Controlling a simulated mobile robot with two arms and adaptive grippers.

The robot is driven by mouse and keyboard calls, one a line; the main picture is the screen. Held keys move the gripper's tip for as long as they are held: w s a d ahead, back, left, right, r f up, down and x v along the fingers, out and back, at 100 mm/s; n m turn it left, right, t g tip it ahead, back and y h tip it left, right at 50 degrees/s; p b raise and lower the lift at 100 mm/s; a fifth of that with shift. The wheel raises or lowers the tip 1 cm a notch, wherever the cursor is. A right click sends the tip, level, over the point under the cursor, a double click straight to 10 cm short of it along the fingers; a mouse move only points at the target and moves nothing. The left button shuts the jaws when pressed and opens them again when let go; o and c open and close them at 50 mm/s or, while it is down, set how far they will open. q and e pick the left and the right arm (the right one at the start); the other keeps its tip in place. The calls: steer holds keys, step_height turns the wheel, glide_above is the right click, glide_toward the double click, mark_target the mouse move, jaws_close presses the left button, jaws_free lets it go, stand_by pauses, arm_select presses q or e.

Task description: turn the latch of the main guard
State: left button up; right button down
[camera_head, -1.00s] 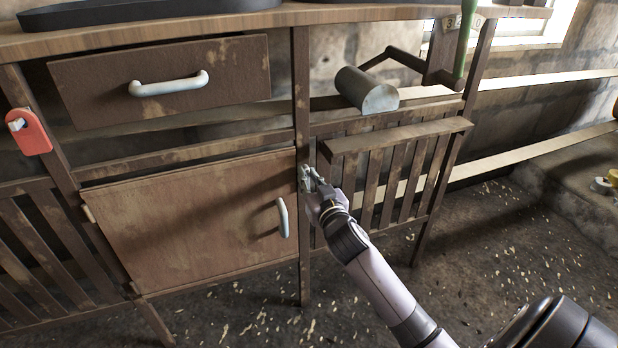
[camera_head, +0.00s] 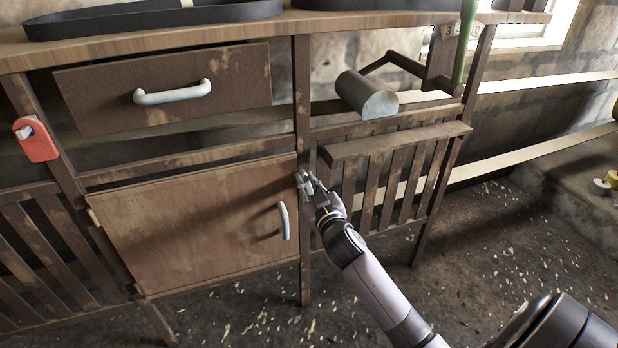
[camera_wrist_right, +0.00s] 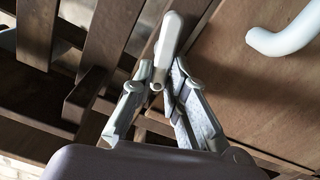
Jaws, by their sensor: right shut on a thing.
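The main guard (camera_head: 395,170) is a dark slatted wooden panel right of the middle post in the head view. Its slats also show at the left of the right wrist view (camera_wrist_right: 105,40). The latch (camera_wrist_right: 169,36) is a small pale grey bar with a rounded end, and it stands near the post between guard and door. My right gripper (camera_head: 306,183) is at the post, shut on the latch. In the right wrist view its two fingers (camera_wrist_right: 160,82) close on the latch's near end. The grip hides part of the latch in the head view. My left gripper is not in view.
Left of the post is a cabinet door (camera_head: 190,225) with a pale handle (camera_head: 284,220). A drawer (camera_head: 165,88) is above it. A grey half-round block (camera_head: 368,97) juts out above the guard. A red tag (camera_head: 36,140) hangs on the left post. The floor in front is open.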

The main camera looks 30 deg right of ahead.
steer(key=shift+a+r+n, duration=0.1)
steer(key=shift+a+n, duration=0.05)
steer(key=shift+n, duration=0.35)
steer(key=shift+n+p, duration=0.45)
steer(key=shift+n, duration=0.05)
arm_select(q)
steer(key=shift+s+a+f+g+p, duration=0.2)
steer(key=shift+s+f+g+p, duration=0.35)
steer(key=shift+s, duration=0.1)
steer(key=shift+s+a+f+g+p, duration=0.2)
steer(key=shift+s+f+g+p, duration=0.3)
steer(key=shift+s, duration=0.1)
arm_select(e)
steer(key=shift+w+a+f+n, duration=0.1)
steer(key=shift+a+f+n, duration=0.2)
steer(key=shift+n, duration=1.8)
steer(key=shift+w+a+f+n, duration=0.1)
steer(key=shift+f+n, duration=0.25)
steer(key=shift+n, duration=1.75)
steer(key=shift+a+f+n, duration=0.2)
steer(key=shift+f+n, duration=0.15)
steer(key=shift+n, duration=1.75)
steer(key=c, duration=1.6)
jaws_free()
